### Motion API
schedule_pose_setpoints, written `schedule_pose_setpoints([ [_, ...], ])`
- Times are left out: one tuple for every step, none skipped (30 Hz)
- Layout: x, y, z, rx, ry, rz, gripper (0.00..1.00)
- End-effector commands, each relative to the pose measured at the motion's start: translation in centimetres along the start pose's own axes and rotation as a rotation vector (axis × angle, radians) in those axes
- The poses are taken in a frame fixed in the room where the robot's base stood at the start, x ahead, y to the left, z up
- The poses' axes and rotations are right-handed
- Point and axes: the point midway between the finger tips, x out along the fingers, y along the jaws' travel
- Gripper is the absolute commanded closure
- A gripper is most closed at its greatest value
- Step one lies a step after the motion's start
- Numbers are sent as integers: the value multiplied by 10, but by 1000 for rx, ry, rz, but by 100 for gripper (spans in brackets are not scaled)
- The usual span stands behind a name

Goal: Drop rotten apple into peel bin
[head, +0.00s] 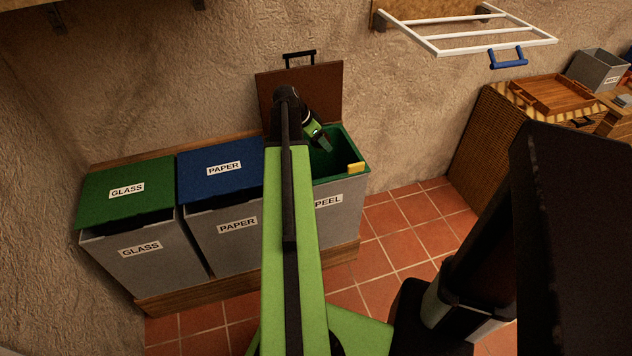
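The peel bin (345,214) is a grey bin with a green inside and a PEEL label. Its brown lid (328,88) stands raised against the wall, so the bin is open. My gripper (325,145) is at the end of my green arm, pointing down at the bin's opening, near its back left part. The fingers are small and dark against the green inside, and I cannot tell whether they are open or shut. No rotten apple shows; the bin's floor is mostly hidden by my arm and the front wall.
A yellow piece (356,167) sits at the bin's right rim. The closed paper bin (231,243) and glass bin (158,266) stand to the left. A white rack (470,40) juts from the wall. A wicker-sided counter (497,137) is at the right. Tiled floor (405,225) is clear between.

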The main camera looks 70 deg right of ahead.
Motion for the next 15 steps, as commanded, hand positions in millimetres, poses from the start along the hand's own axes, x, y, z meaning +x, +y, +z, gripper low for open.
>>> schedule_pose_setpoints([
  [-1,0,-1,0,0,0,88],
  [-1,0,-1,0,0,0,88],
  [-1,0,-1,0,0,0,88],
  [-1,0,-1,0,0,0,41],
  [-1,0,-1,0,0,0,37],
  [-1,0,-1,0,0,0,32],
  [-1,0,-1,0,0,0,28],
  [-1,0,-1,0,0,0,24],
  [-1,0,-1,0,0,0,18],
  [-1,0,-1,0,0,0,17],
  [-1,0,-1,0,0,0,17],
  [-1,0,-1,0,0,0,17],
  [-1,0,-1,1,0,0,17],
  [-1,0,-1,1,0,0,17],
  [-1,0,-1,1,0,0,17],
])
